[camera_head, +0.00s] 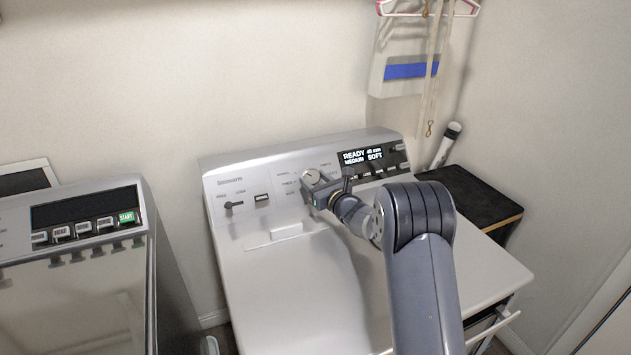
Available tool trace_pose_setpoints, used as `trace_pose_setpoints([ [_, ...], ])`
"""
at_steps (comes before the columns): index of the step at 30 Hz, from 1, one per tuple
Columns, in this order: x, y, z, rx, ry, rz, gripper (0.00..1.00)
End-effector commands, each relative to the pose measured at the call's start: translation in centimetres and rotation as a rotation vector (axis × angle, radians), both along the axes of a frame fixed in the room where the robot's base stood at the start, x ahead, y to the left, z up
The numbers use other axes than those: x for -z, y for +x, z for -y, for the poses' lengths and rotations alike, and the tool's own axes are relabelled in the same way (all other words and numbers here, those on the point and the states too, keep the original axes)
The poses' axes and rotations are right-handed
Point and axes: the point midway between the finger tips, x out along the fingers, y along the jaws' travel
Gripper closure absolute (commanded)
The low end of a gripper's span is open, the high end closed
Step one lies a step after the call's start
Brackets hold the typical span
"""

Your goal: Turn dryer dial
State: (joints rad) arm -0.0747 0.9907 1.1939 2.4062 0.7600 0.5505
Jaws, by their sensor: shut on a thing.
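The machine with the dial (312,175) is a white and silver appliance (290,275) in the middle of the head view. Its sloped control panel (245,177) stands along the back edge. The dial is round and metallic, near the panel's middle, left of the lit display (365,156). My gripper (316,188) reaches in from the lower right and is shut on the dial. The fingers and wrist hide the dial's lower part, so its pointer position cannot be told.
A smaller knob (233,205) and a switch (262,198) sit left on the panel. Another machine (80,300) with a green START button stands at left. A dark-topped stand (470,205) is at right. Wall behind; a hanger (428,8) with a hanging bag is above right.

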Motion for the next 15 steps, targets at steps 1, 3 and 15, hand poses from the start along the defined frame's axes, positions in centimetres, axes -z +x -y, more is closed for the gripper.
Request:
trace_pose_setpoints([
  [1,0.00,-0.02,-0.03,-0.001,0.000,0.000,0.67],
  [3,0.01,-0.02,-0.03,-0.001,0.000,0.000,0.73],
  [15,0.10,0.07,0.16,-0.045,-0.053,0.023,0.75],
])
